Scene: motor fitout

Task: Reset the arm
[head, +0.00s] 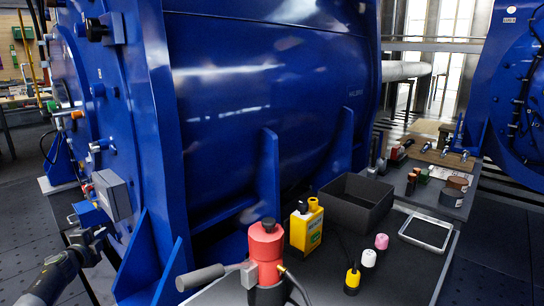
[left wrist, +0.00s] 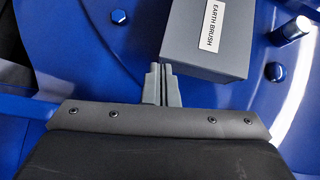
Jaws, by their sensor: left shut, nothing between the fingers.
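My left arm comes in from the lower left in the head view. My left gripper (head: 76,218) is at the end face of the large blue motor (head: 260,85), low and left of a grey box (head: 113,195). In the left wrist view, the gripper's fingers (left wrist: 164,84) are shut together with nothing between them. The grey box (left wrist: 212,45), labelled "EARTH BRUSH", is just beyond the fingertips there. I cannot tell whether they touch it. My right gripper is not in view.
A dark table (head: 395,270) in front of the motor holds a red container (head: 265,243), a yellow bottle (head: 306,228), a black open bin (head: 356,202), a tablet (head: 426,231) and small bottles. Blue bolts (left wrist: 118,16) stick out of the motor's face. Floor shows at lower left.

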